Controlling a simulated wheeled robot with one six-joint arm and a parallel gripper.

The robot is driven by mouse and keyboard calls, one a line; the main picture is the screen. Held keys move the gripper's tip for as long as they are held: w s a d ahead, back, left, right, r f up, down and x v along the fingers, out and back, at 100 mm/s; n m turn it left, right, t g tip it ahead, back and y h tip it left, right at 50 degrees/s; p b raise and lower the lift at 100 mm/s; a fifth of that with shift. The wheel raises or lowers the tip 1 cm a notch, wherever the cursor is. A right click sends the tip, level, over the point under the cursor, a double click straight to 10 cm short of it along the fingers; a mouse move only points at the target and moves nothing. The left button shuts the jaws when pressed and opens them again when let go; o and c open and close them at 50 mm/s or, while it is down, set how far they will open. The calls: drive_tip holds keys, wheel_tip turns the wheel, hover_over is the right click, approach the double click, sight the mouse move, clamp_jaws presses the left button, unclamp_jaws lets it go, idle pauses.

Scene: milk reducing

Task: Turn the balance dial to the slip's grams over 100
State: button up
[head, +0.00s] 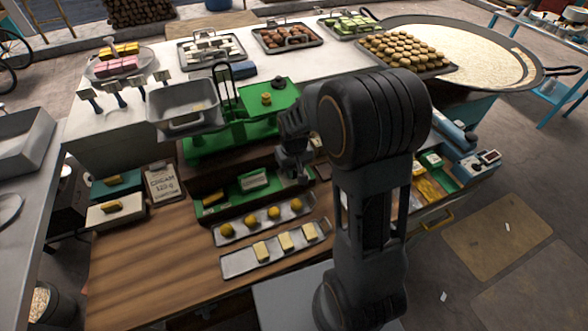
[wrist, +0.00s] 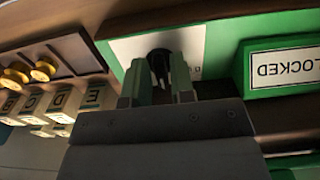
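The slip (head: 162,183) on a clipboard at the left of the bench reads CREAM 120 g. The green balance (head: 230,138) stands behind it to the right, with a grey pan (head: 185,104) on its left side. In the wrist view a black dial knob (wrist: 159,58) sits on a white plate in a green panel. My gripper (wrist: 158,72) has its two green fingertips at either side of the knob, with a narrow gap between them. I cannot tell whether they touch it. Most of the dial's scale is hidden. In the head view my gripper (head: 292,178) is low at the bench's front.
A LOCKED sign (wrist: 284,69) shows upside down on a green box right of the dial. Lettered blocks (wrist: 60,103) and brass pieces (wrist: 42,70) lie to the left. Trays of yellow balls (head: 250,220) and butter pieces (head: 285,241) lie in front. Bare wood is free at the left front.

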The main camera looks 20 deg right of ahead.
clamp_jaws()
drive_tip(key=shift+a+m+b, duration=0.15)
drive_tip(key=shift+m+b, duration=0.65)
drive_tip(key=shift+m, duration=2)
drive_tip(key=shift+w, duration=0.1)
drive_tip(key=shift+r, duration=0.1)
drive_tip(key=shift+o, duration=1.6)
unclamp_jaws()
wheel_tip(320, 180, up, 14)
drive_tip(key=b, duration=0.1)
